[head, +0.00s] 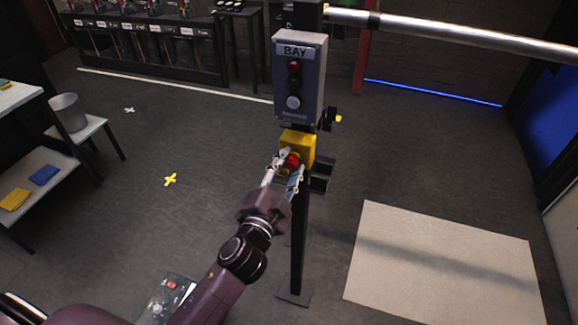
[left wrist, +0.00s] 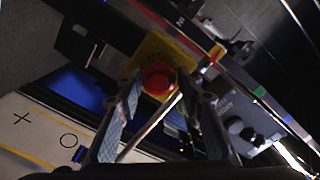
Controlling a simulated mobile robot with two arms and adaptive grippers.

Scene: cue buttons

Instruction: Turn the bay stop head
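The bay stop head is a round red knob (head: 291,161) on a yellow box (head: 299,143), fixed to a dark post below the BAY panel (head: 299,78). My left gripper (head: 284,170) is at the knob, with its fingers on either side of it. In the left wrist view, the red head (left wrist: 157,79) shows between and just beyond the two fingertips (left wrist: 160,92), in front of the yellow plate (left wrist: 178,60). The fingers stand apart; I cannot tell whether either touches the head. My right gripper is not in view.
The BAY panel carries a red lamp (head: 294,66) and a pale round button (head: 293,102). A metal bar (head: 460,37) runs right from the post top. A pale mat (head: 445,262) lies on the right floor. A white table with a bucket (head: 68,112) stands left.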

